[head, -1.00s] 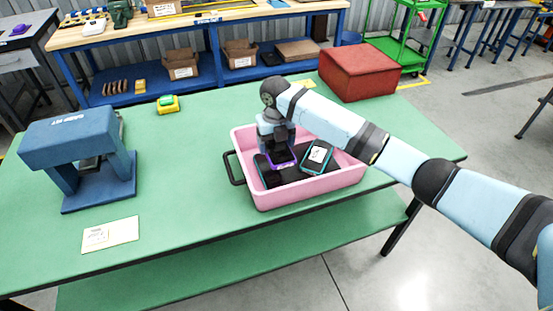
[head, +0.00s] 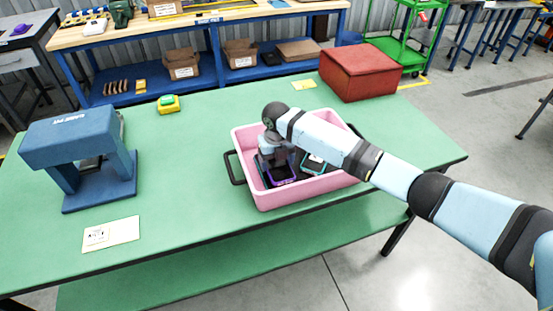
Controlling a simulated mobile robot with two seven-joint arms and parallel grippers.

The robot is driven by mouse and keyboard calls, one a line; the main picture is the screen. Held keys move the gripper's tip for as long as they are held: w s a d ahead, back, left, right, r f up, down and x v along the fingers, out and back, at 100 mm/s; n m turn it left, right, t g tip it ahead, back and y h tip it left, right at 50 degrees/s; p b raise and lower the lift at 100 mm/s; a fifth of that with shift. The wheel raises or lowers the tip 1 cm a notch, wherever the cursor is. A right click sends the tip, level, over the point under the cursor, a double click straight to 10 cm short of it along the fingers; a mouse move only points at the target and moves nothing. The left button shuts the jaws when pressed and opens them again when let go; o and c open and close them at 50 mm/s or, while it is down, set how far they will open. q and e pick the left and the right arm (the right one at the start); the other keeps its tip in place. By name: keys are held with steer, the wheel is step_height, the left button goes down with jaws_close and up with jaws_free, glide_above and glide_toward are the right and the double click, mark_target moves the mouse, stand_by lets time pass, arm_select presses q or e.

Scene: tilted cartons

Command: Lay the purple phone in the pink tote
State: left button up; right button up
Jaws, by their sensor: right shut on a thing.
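The pink tote (head: 300,194) stands on the green table with its black handle to the left. My right gripper (head: 276,172) is down inside the tote, pointing downward. It is shut on the purple phone (head: 284,181), whose purple rim shows below the fingers. A teal-edged phone (head: 313,164) lies in the tote to the right of the gripper. The arm hides part of the tote's inside, and I cannot tell whether the purple phone touches the floor. My left gripper is not in view.
A blue stand (head: 82,160) is at the left of the green table (head: 190,220). A white card (head: 110,234) lies at the front left. A yellow-green device (head: 168,104) and a red box (head: 359,72) are at the back. The table's middle left is clear.

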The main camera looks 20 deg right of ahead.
mark_target(276, 163)
steer(key=shift+f, duration=0.35)
steer(key=o, duration=1)
step_height(276, 163, up, 13)
steer(key=shift+r, duration=0.15)
